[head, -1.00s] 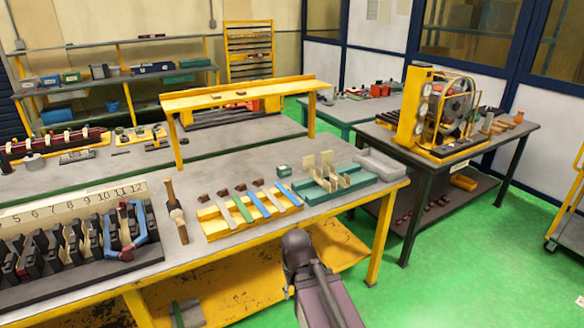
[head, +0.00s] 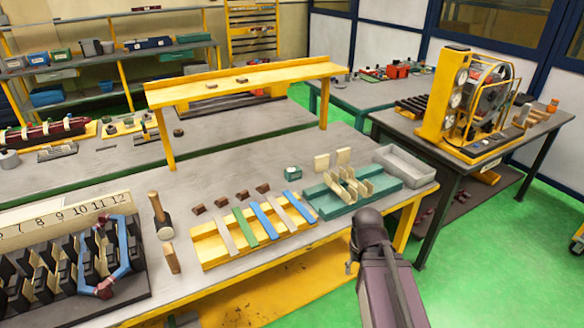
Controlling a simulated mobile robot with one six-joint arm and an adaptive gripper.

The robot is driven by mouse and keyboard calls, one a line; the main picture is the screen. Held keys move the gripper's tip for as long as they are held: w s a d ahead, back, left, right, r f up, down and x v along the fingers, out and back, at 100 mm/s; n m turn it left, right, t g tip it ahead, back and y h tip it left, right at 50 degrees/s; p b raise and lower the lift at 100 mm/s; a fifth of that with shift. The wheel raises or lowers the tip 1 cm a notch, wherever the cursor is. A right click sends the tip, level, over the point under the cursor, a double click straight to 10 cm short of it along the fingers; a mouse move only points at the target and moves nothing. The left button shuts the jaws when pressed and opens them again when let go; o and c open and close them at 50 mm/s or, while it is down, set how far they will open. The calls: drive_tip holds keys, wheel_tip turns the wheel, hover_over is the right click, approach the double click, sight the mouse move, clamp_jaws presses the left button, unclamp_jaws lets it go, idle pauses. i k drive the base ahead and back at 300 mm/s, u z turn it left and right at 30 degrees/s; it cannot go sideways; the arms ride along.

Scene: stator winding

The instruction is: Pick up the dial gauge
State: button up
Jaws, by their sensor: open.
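A small teal piece with a pale round face (head: 292,172) stands on the near bench, behind the yellow tray of strips. It may be the dial gauge, but it is too small to be sure. Several round dials (head: 457,100) are set in the yellow panel of the winding machine on the right bench. Part of my dark arm rises at the lower right, beside the near bench's front edge. My gripper cannot be made out, and nothing is seen held.
The near bench (head: 340,222) carries a yellow strip tray (head: 208,250), a green fixture (head: 322,199), a grey tray (head: 404,168), a mallet (head: 160,213) and a numbered slot rack (head: 40,222). A raised yellow shelf (head: 290,76) spans its back. Green floor (head: 505,240) is free at right.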

sight(293, 173)
drive_tip(key=u, duration=0.1)
drive_tip(key=i, duration=0.85)
drive_tip(key=u, duration=0.3)
